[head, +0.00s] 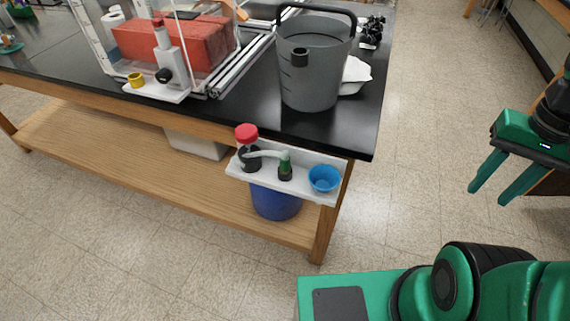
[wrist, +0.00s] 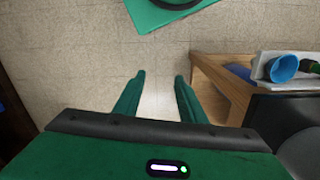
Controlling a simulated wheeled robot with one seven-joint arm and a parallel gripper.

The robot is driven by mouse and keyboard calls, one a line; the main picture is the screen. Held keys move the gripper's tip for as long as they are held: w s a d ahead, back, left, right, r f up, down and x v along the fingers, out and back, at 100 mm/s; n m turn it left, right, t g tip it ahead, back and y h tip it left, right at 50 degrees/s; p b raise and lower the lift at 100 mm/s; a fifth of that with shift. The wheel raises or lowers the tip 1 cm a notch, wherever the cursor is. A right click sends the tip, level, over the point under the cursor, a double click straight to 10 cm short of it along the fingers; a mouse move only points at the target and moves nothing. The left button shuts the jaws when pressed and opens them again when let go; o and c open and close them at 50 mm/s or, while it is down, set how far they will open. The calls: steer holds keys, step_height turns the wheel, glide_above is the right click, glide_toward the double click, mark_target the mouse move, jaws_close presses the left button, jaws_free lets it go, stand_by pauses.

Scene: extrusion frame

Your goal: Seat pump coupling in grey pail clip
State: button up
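A green and black fitting (head: 285,166), which looks like the pump coupling, stands upright on a small white shelf (head: 240,174) at the table's front corner. A pale hose runs from it towards a red-capped bottle (head: 248,147). The grey pail (head: 308,85) stands on the black tabletop, with a small dark clip (head: 299,57) on its front wall; the clip's opening is unclear. My gripper (head: 490,195) is open and empty, well right of the table. In the wrist view its fingers (wrist: 160,76) are apart over bare floor; a green part (wrist: 310,66) shows at the right edge.
A blue cup (head: 324,178) sits at the shelf's right end, close to the fitting. A blue bucket (head: 276,202) is beneath the shelf. Red blocks (head: 175,42) and metal rails (head: 240,66) lie left of the pail. A white cloth (head: 355,75) is behind it. The floor between gripper and table is clear.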

steer(key=w+a+r+m, duration=0.2)
steer(key=w+a+m, duration=0.2)
steer(key=w+a, duration=0.45)
steer(key=m, duration=0.9)
glide_above(286, 157)
steer(key=shift+s+d+f, duration=0.15)
steer(key=shift+f, duration=0.4)
steer(key=shift+s+d+f, duration=0.1)
steer(key=shift+f, duration=0.45)
step_height(286, 157, down, 4)
steer(key=shift+f, duration=0.15)
steer(key=shift+w+a+f, duration=0.15)
steer(key=shift+f, duration=1.25)
steer(key=shift+w+a+f, duration=0.1)
steer(key=shift+w+f, duration=0.05)
steer(key=shift+f, duration=1.25)
